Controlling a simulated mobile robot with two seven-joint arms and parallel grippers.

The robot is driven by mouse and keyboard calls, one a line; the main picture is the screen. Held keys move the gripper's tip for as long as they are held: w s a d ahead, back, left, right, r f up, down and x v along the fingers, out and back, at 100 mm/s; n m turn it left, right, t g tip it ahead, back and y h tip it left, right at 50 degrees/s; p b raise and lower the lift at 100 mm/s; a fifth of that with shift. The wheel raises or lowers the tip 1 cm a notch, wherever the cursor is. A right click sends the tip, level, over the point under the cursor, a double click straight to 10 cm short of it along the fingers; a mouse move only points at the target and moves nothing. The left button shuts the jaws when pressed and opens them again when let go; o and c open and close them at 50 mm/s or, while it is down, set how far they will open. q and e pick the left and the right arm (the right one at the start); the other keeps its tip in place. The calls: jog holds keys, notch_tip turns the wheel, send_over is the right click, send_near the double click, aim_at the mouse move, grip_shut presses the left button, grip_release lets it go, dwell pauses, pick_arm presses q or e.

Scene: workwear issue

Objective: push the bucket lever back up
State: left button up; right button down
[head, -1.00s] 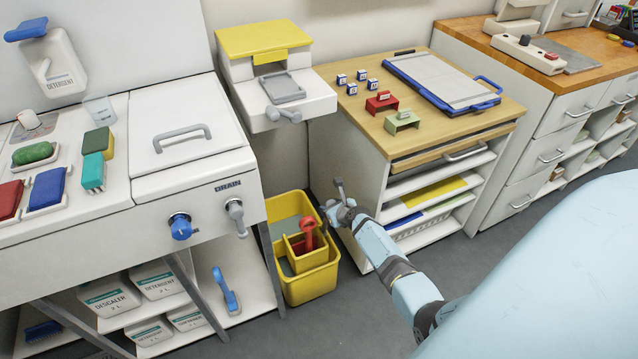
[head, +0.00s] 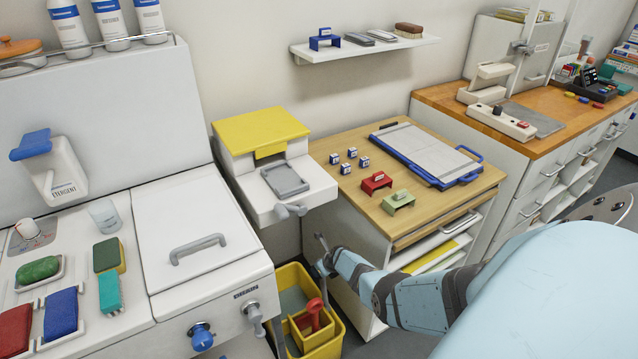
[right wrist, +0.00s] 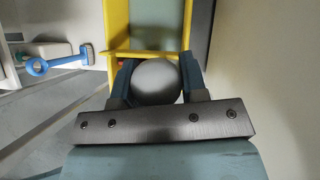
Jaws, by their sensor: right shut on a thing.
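The yellow bucket (head: 337,340) stands on the floor between the white sink unit and the wooden-topped cabinet. A red part (head: 314,312) shows inside its smaller yellow insert. In the right wrist view the right gripper (right wrist: 157,85) is shut on the lever's round grey knob (right wrist: 157,80), with a finger on each side. My left gripper is not in view.
The cabinet (head: 350,240) is close on the right of the gripper. The white press with a yellow top (head: 262,135) and grey handle overhangs behind. The sink unit's grey drain lever (head: 256,318) is left of the bucket.

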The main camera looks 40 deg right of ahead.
jog(key=shift+w, duration=0.25)
dwell(0.3)
jog(key=c, duration=1.1)
grip_release()
jog(key=shift+w, duration=0.1)
jog(key=shift+o, duration=0.7)
jog(key=shift+w+f, duration=0.1)
jog(key=p+v, duration=1)
jog(key=v, duration=0.3)
jog(key=shift+r, duration=0.4)
